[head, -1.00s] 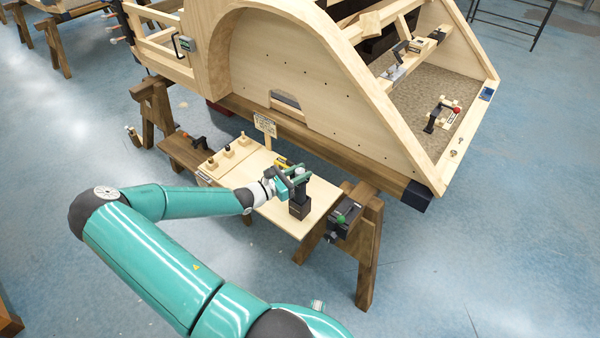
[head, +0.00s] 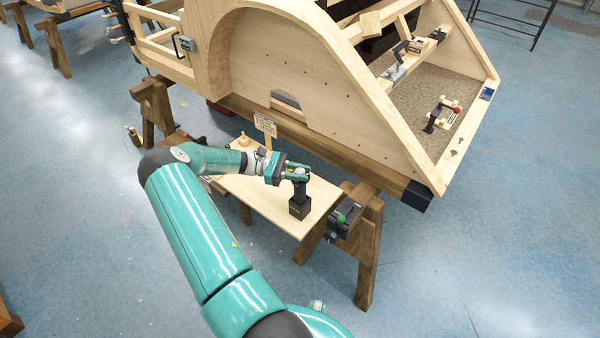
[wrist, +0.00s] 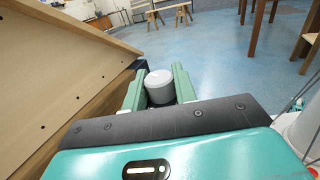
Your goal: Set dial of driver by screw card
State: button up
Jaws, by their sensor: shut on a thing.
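The driver (head: 300,207) stands upright on its black base on the small wooden table. Its upper part is largely covered by my gripper (head: 296,172) in the head view. In the wrist view, my gripper's green fingers (wrist: 158,78) are closed on either side of a grey-white round dial (wrist: 160,88). The dial's marks cannot be read. The screw card (head: 265,125) stands upright behind my wrist at the table's back edge, with lettering too small to read.
The small table (head: 262,204) has bare room left of the driver. A wooden bodyframe (head: 290,120) rises close behind it. A dark vice-like tool with a green knob (head: 342,219) is at the right on a sawhorse (head: 368,255). Blue floor lies open in front.

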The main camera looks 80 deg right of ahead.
jog(key=shift+m+y, duration=0.9)
jog(key=shift+y, duration=0.5)
jog(key=o, duration=1)
jog(key=shift+c, duration=0.2)
jog(key=w+d, duration=0.2)
jog(key=w, duration=1.1)
jog(key=shift+w, duration=0.35)
